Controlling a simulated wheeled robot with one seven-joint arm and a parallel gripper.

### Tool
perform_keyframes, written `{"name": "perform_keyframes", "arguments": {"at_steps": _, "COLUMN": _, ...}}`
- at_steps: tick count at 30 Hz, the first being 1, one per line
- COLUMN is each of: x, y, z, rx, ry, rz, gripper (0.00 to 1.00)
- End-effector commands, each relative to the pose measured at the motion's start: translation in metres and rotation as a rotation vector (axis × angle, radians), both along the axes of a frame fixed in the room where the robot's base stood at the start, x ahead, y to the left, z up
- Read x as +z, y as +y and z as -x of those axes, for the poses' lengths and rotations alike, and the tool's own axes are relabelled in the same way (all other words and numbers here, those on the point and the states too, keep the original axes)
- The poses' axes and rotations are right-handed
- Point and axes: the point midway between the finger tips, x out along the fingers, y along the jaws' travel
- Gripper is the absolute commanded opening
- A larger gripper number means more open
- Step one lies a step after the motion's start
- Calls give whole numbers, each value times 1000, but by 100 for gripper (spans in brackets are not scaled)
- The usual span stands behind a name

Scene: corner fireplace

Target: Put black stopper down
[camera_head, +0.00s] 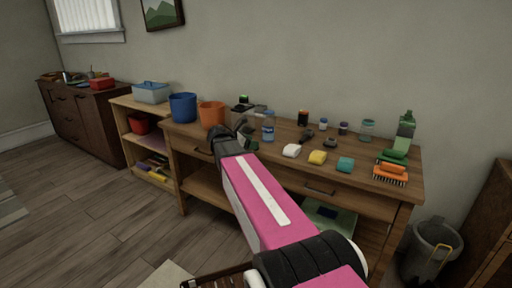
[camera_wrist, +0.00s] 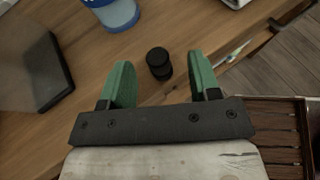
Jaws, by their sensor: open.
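The black stopper (camera_wrist: 158,62) stands on the wooden table top (camera_wrist: 188,22) in the wrist view, between and just beyond the fingertips of my gripper (camera_wrist: 160,72). The green fingers are open, with a gap on both sides of the stopper; neither is seen touching it. In the head view my gripper (camera_head: 240,132) is at the table's left part, near the clear bottle, and the stopper cannot be made out there.
A clear bottle with blue (camera_head: 268,127) stands close by; its blue base (camera_wrist: 116,14) shows in the wrist view. A dark-edged object (camera_wrist: 35,70) lies left. Sponges (camera_head: 317,157), brushes (camera_head: 390,173) and jars stand to the right. Blue (camera_head: 183,107) and orange (camera_head: 211,115) buckets stand left.

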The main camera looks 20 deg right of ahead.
Motion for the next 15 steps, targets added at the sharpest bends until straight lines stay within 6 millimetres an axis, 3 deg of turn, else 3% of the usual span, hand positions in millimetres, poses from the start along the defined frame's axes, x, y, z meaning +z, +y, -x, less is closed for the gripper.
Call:
{"name": "perform_keyframes", "arguments": {"at_steps": 9, "x": -13, "y": -38, "z": -8, "rx": -2, "ry": 1, "rz": 0, "gripper": 57}}
{"name": "perform_keyframes", "arguments": {"at_steps": 15, "x": -15, "y": -45, "z": -8, "rx": 1, "ry": 0, "rz": 0, "gripper": 57}}
